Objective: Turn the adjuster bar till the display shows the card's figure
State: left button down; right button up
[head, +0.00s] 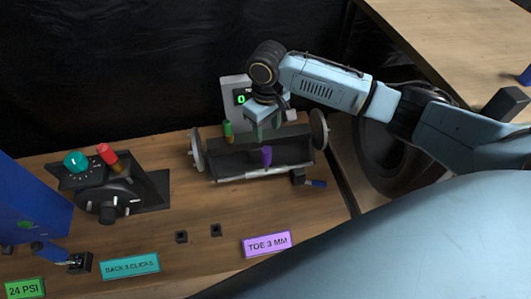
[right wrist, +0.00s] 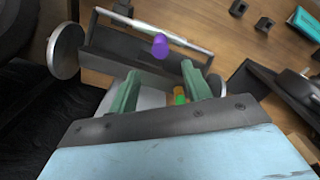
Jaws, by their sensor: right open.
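The toe rig (head: 225,163) is a dark trough with a grey disc at each end and a silver rod along its front. A purple piece (head: 267,155) stands at the rod's middle; it also shows in the right wrist view (right wrist: 160,46). I cannot tell whether it is the adjuster bar. The display (head: 241,99) behind the rig shows a green 0; my right arm hides its right part. The purple card (head: 267,244) reads "TOE 3 MM". My right gripper (head: 265,128) is open and empty, above and behind the purple piece, apart from it. My left gripper is out of view.
A dark knob box (head: 105,185) with teal and red knobs is further left. Cards reading "BACK 3 CLICKS" (head: 130,267) and "24 PSI" (head: 24,288) lie in front. A tyre (head: 375,160) is at right.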

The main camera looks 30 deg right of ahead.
aim_at(267, 155)
notch_tip(267, 155, down, 13)
jog(key=shift+s+r+b, duration=0.1)
jog(key=shift+r+b, duration=0.05)
jog(key=shift+b, duration=0.25)
jog(key=shift+c, duration=0.4)
grip_shut()
